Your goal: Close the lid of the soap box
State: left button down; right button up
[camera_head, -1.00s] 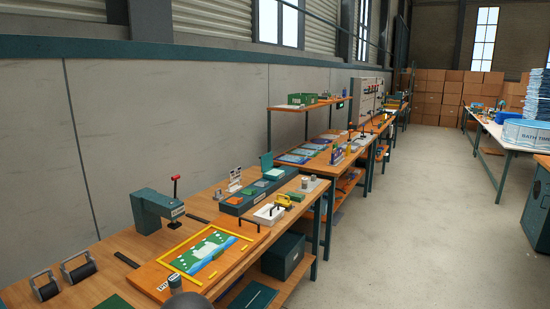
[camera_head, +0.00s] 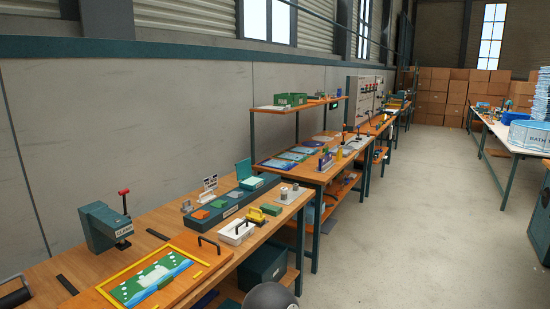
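A small teal box (camera_head: 252,183) with its lid (camera_head: 243,170) standing open and upright shows on the workbench, at the back end of a long dark teal tray (camera_head: 228,209). It looks like the soap box, but it is small and I cannot read any label on it. The inside of the box is too small to make out clearly. Neither of my grippers is in view.
The wooden workbench (camera_head: 150,247) runs along the wall. A green clamp press (camera_head: 103,227), a yellow-framed board (camera_head: 152,277) and a white tray (camera_head: 236,232) stand on it. More benches and a shelf (camera_head: 300,105) continue behind. The concrete floor (camera_head: 420,220) to the right is clear.

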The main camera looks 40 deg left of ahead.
aim_at(243, 168)
jog(key=u, duration=0.15)
jog(key=i, duration=1.2)
jog(key=u, duration=0.85)
jog(key=i, duration=0.4)
jog(key=u, duration=0.3)
jog(key=k, duration=0.9)
jog(key=u, duration=0.15)
jog(key=i, duration=0.9)
jog(key=z, duration=0.05)
